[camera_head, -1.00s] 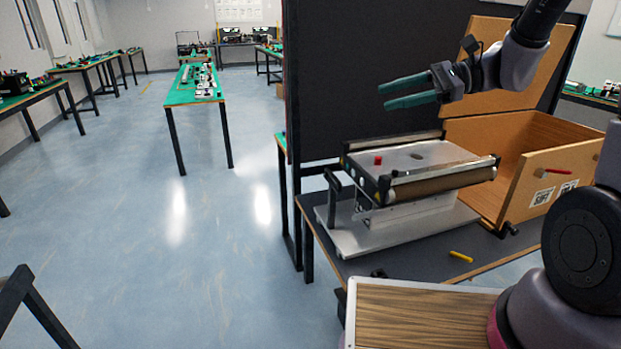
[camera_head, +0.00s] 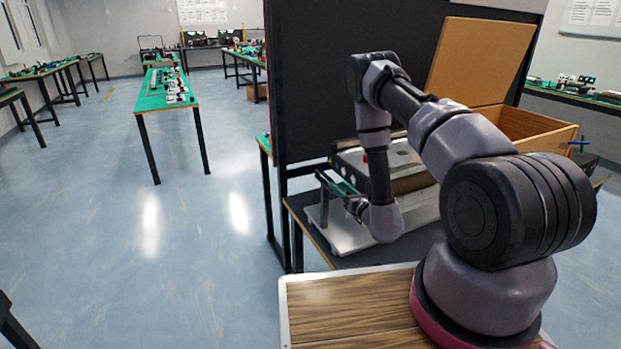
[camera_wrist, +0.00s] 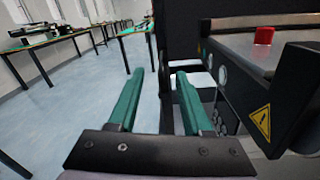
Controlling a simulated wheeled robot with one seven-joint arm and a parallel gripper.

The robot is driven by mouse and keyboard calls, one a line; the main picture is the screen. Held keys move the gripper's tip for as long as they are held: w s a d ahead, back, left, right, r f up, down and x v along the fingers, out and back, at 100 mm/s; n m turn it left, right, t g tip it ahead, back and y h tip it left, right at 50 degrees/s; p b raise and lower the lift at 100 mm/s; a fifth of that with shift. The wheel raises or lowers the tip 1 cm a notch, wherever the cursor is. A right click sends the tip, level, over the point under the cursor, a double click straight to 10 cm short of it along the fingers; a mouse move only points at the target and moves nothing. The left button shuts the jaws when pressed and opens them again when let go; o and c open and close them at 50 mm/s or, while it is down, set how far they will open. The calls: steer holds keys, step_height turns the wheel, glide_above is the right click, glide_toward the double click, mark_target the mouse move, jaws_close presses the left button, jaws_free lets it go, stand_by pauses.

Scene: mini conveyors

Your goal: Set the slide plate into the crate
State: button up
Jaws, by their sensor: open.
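The mini conveyor (camera_head: 411,184) stands on the dark table, partly hidden behind my arm. A flat metal plate, seemingly the slide plate (camera_head: 403,153), forms its top; a red block (camera_head: 364,156) sits on it. In the wrist view the plate (camera_wrist: 280,50) is at the upper right. My gripper (camera_head: 328,184) is open and empty, low beside the conveyor's left end. In the wrist view its green fingers (camera_wrist: 157,85) point past the conveyor's black side panel, apart from the plate. The wooden crate (camera_head: 545,135) is open, right of the conveyor, partly hidden by my arm.
The crate's raised wooden lid (camera_head: 480,60) leans behind it. A blue-handled item (camera_head: 578,143) shows at the crate's right side. A dark partition (camera_head: 340,80) stands behind the conveyor. Open floor (camera_head: 150,220) lies to the left, with green-topped benches (camera_head: 165,98) farther back.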

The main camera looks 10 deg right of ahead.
mark_target(326, 176)
steer(key=shift+h, duration=0.3)
steer(key=x, duration=0.7)
steer(key=f+x, duration=0.1)
steer(key=x, duration=0.2)
steer(key=shift+w+f, duration=0.1)
steer(key=shift+w, duration=0.15)
jaws_close()
steer(key=shift+a, duration=0.1)
stand_by(0.8)
